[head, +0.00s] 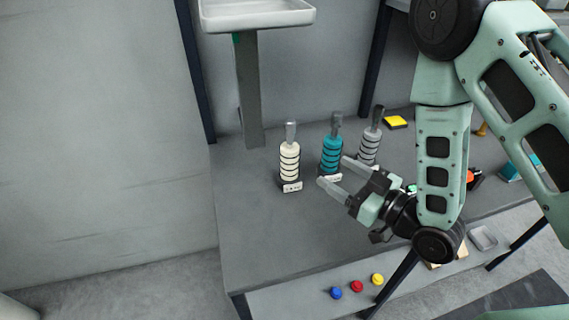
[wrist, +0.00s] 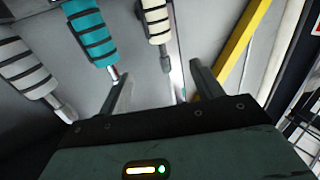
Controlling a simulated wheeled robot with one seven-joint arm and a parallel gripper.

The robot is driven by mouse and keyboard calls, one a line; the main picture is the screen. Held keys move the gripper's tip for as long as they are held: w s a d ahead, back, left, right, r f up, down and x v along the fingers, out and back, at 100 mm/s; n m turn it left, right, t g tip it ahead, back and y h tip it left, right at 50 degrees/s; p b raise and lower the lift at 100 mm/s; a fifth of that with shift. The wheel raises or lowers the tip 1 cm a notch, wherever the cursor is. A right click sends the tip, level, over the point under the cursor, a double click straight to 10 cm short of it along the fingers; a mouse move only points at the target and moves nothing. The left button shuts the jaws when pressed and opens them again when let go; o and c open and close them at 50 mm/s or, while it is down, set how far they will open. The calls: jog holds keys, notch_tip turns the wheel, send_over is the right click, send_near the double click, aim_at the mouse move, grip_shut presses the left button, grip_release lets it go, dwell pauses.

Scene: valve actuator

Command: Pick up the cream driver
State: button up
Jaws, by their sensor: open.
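The cream driver (head: 289,162) stands upright in a small labelled holder on the grey table, leftmost of three in the head view. It has black rings and a grey tip pointing up. In the wrist view the cream driver (wrist: 155,20) is at the top middle, beyond the fingers. My gripper (head: 331,175) is open and empty, with its fingers pointing left.
A teal driver (head: 331,155) stands right of the cream one, and a grey driver (head: 369,148) stands further right. A pale sink-like tray (head: 257,15) on a post stands behind. A yellow block (head: 396,122) lies at the back right. The table's left front is clear.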

aim_at(293, 145)
jog(key=b+x, duration=0.5)
jog(key=x, duration=0.5)
jog(key=shift+w+a+b, duration=0.1)
jog(key=shift+a+b, duration=0.05)
jog(key=shift+b, duration=0.2)
jog(key=shift+p+x, duration=1.15)
jog(key=shift+x, duration=1.8)
grip_shut()
jog(key=shift+a+r, duration=0.1)
jog(key=shift+r, duration=0.05)
